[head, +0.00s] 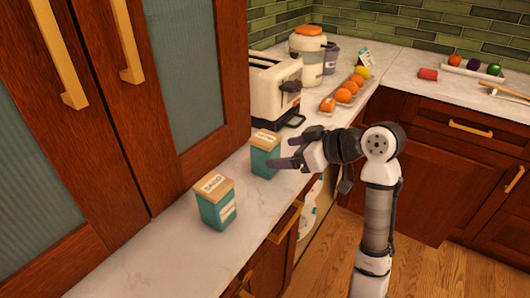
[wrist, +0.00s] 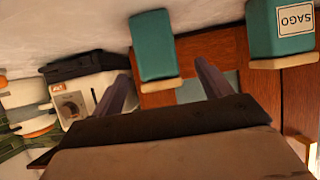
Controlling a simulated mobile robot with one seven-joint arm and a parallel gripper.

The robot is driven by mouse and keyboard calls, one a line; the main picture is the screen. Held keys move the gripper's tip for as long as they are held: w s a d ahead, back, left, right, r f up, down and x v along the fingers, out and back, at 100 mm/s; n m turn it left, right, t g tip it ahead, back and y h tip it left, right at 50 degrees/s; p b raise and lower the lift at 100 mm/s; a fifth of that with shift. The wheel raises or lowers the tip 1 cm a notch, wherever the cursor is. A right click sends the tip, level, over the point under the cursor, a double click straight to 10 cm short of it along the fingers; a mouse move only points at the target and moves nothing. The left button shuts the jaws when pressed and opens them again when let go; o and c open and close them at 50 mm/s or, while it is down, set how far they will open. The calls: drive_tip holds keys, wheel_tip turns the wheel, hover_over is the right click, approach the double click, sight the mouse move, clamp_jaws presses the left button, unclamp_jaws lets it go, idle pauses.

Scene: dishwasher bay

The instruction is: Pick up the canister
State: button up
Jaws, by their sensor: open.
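A teal canister with a tan lid (head: 262,163) stands upright on the counter, just left of my gripper (head: 283,153). Its label is too small to read. In the wrist view, which looks upside down, this canister (wrist: 152,42) lies ahead between my two open fingers (wrist: 161,72). The gripper is open and empty; I cannot tell whether a finger touches the canister. A second teal canister, labelled SAGO (head: 216,206), stands upright nearer on the counter. It also shows at the right of the wrist view (wrist: 284,28).
Tall wooden cabinet doors (head: 100,100) rise on the left. The front of the marble counter (head: 160,265) is clear.

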sight(276, 150)
drive_tip(key=p+x, duration=0.1)
drive_tip(key=x, duration=0.4)
drive_tip(key=shift+w+a+p, duration=0.35)
drive_tip(key=shift+w+p, duration=0.05)
drive_tip(key=shift+w+a+f, duration=0.3)
drive_tip(key=shift+a, duration=0.05)
drive_tip(key=c, duration=1.3)
drive_tip(key=shift+r, duration=0.15)
wheel_tip(276, 150, up, 20)
drive_tip(key=b, duration=0.1)
drive_tip(key=shift+b, duration=0.35)
drive_tip(key=shift+d, duration=0.15)
